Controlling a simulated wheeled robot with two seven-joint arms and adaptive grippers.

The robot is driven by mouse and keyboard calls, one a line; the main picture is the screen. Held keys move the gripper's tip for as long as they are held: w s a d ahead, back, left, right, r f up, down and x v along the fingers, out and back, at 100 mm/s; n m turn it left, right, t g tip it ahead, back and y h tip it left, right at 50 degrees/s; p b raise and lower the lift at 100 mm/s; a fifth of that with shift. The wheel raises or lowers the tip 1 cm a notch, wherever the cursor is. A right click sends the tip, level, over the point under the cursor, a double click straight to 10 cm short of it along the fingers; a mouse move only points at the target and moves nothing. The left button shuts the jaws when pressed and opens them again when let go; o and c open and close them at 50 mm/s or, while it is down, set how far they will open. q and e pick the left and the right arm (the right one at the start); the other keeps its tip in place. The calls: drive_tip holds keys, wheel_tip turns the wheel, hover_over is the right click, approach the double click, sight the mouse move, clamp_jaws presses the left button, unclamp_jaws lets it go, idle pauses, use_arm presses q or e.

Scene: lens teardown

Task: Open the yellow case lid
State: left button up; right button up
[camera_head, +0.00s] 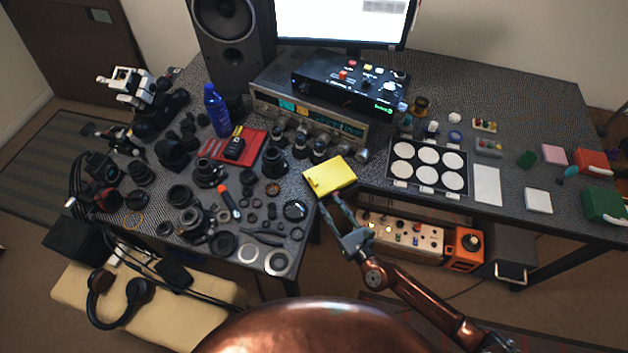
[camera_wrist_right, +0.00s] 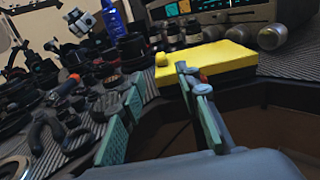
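The yellow case (camera_head: 330,176) lies at the front edge of the dark table, near the inner corner of the desk. Its lid looks closed, and in the right wrist view the yellow case (camera_wrist_right: 205,62) shows a small yellow knob at its left end. My right gripper (camera_head: 332,202) is just in front of the case, on its near side. In the right wrist view my right gripper (camera_wrist_right: 158,80) has its fingers apart with nothing between them. One finger overlaps the case in that view; I cannot tell whether it touches. My left gripper is not in view.
Lens parts and tools crowd the left table, with a red mat (camera_head: 255,143) and blue bottle (camera_head: 216,112). An instrument (camera_head: 310,115) stands behind the case. A tray of white discs (camera_head: 428,165) is to the right. An orange-ended control box (camera_head: 465,245) is below the edge.

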sight(316, 185)
drive_tip(key=x, duration=0.4)
drive_tip(key=shift+a, duration=0.1)
drive_tip(key=x, duration=0.6)
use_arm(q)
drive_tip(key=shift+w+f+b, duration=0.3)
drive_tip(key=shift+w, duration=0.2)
use_arm(e)
drive_tip(key=shift+x, duration=0.8)
drive_tip(key=shift+c, duration=0.5)
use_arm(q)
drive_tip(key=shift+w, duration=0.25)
use_arm(e)
clamp_jaws()
